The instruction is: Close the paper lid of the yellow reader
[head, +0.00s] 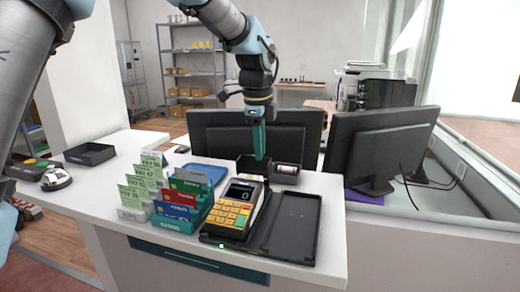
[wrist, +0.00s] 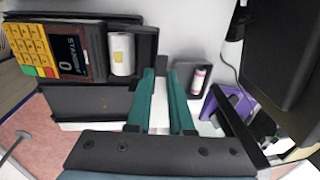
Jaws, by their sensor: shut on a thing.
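The yellow reader (head: 235,205) lies on the counter, its keys toward the front and its small screen behind them. At its back end the dark paper lid (head: 246,162) stands raised. In the wrist view the reader (wrist: 28,48) is at the upper left, with the white paper roll (wrist: 122,55) showing in its open bay. My gripper (head: 259,157) points down with teal fingers at the lid's right side. In the wrist view its fingers (wrist: 162,75) are a small gap apart beside the bay, shut on the paper lid; the contact itself is hard to see.
A black tray (head: 292,228) lies right of the reader, and a dark holder with a roll (head: 287,169) stands behind it. Card racks (head: 183,203) stand at the left. Two monitors (head: 380,145) stand close behind. A purple object (wrist: 232,103) shows in the wrist view.

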